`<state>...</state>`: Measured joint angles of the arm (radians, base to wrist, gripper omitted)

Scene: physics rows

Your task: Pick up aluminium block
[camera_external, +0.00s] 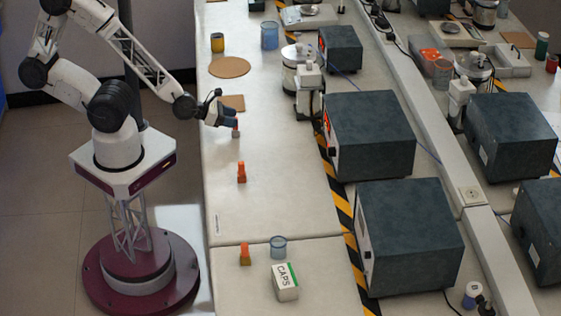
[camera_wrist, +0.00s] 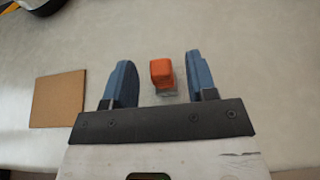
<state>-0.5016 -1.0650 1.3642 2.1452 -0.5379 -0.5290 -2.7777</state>
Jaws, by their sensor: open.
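A small block with an orange top and a grey metallic lower part, which I take as the aluminium block (camera_wrist: 163,74), stands on the bench between my two blue fingers in the wrist view. My gripper (camera_wrist: 160,62) is open, with a gap on each side of the block. In the external view my gripper (camera_external: 230,119) is just above and around the block (camera_external: 236,132), whose grey lower part rests on the bench. The fingers partly hide its top there.
Two other orange-topped pieces (camera_external: 241,172) (camera_external: 245,254) stand nearer the camera. A brown square mat (camera_wrist: 57,98) lies left of my gripper. A CAPS box (camera_external: 286,282) and glass beaker (camera_external: 278,246) are at the front. Dark instrument boxes (camera_external: 370,137) stand to the right.

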